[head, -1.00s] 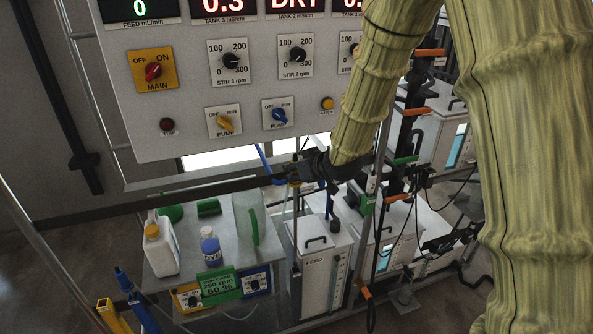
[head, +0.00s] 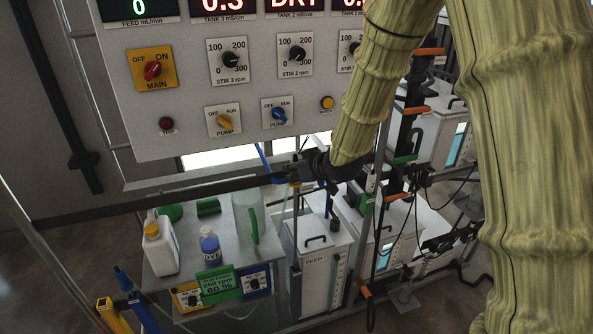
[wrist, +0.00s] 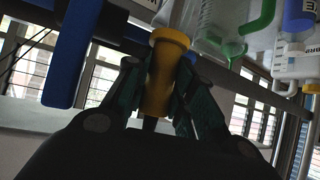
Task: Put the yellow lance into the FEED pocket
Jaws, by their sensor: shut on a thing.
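My gripper (wrist: 155,95) is shut on the yellow lance's thick yellow grip (wrist: 161,72), held between the dark finger pads in the wrist view. A pale tube continues from the grip toward the top of that view. In the head view my gripper (head: 297,172) is small and dark, above the white tank marked FEED (head: 312,270) and in front of the wall below the panel. A thin pale rod hangs below it there, over the left side of the tank. I cannot make out the FEED pocket itself; the lance's lower end is too small to tell.
A blue handle (wrist: 85,45) is close beside my gripper on the left in the wrist view. A bench (head: 185,262) left of the tank holds a white jug (head: 161,250), a blue-labelled bottle (head: 210,246) and a clear green-handled pitcher (head: 244,212). A control panel (head: 190,80) stands above.

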